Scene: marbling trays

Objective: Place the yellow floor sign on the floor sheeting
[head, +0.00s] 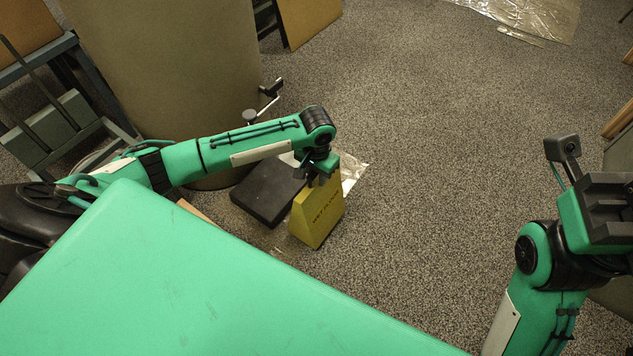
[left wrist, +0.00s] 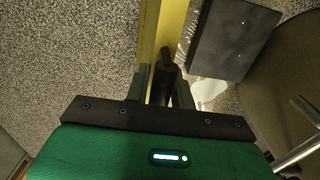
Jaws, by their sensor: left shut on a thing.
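The yellow floor sign (head: 318,215), a wedge with dark lettering, is upright below my left gripper (head: 322,180). My left gripper is shut on the sign's top. In the left wrist view the sign (left wrist: 172,25) shows as a yellow strip at the fingertips (left wrist: 163,82). Whether its base touches the floor is unclear. Clear, shiny sheeting (head: 353,170) shows behind the sign, partly hidden by it and a dark slab. Another shiny clear sheet (head: 535,14) lies at the top right. My right gripper (head: 608,205) is raised at the right edge; its jaws are unclear.
The dark slab (head: 266,190) lies just left of the sign; it also shows in the left wrist view (left wrist: 232,40). A large tan drum (head: 170,70) stands behind my left arm. A green surface (head: 190,290) fills the foreground. Speckled floor is open in the middle.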

